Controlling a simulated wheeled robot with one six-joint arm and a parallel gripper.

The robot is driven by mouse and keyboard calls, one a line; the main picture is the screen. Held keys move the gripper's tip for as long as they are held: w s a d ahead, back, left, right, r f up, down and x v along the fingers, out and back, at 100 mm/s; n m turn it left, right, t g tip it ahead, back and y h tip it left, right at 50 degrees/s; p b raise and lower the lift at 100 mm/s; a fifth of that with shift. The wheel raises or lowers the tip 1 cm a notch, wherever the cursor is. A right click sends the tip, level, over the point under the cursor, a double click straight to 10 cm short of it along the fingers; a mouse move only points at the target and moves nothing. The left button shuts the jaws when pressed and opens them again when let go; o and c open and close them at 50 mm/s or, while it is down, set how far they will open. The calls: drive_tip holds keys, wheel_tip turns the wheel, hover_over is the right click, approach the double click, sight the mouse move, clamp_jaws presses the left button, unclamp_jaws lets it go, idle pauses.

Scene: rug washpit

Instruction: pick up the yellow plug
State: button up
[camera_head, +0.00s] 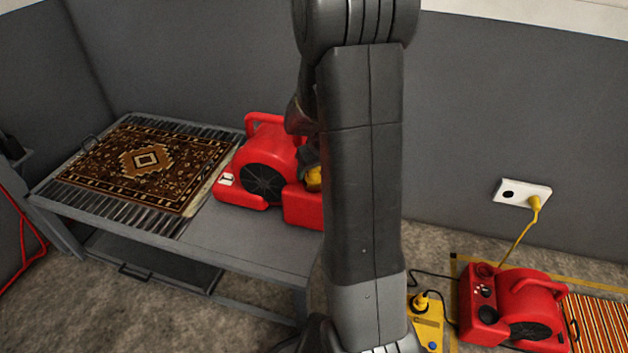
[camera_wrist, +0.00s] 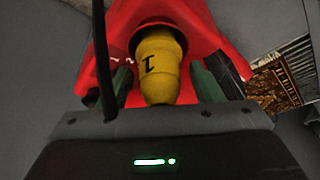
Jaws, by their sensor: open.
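A yellow plug (camera_wrist: 160,66) marked "1" sits against a red blower (camera_wrist: 187,18) in the wrist view. My gripper (camera_wrist: 164,78) is open, with one dark-green-padded finger on each side of the plug. Small gaps show between the pads and the plug. In the head view the plug (camera_head: 314,179) is a small yellow patch at the red blower (camera_head: 265,170) on the grey table, mostly hidden by my arm. Most of my gripper is hidden there too.
A patterned rug (camera_head: 150,160) lies on the grey table (camera_head: 245,240). On the floor at right are another red blower (camera_head: 525,310) and a yellow box (camera_head: 428,325). A yellow plug (camera_head: 535,203) is in the wall socket (camera_head: 510,192). A black cable (camera_wrist: 102,60) hangs beside my gripper.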

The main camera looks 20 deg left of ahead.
drive_tip(key=c, duration=1.1)
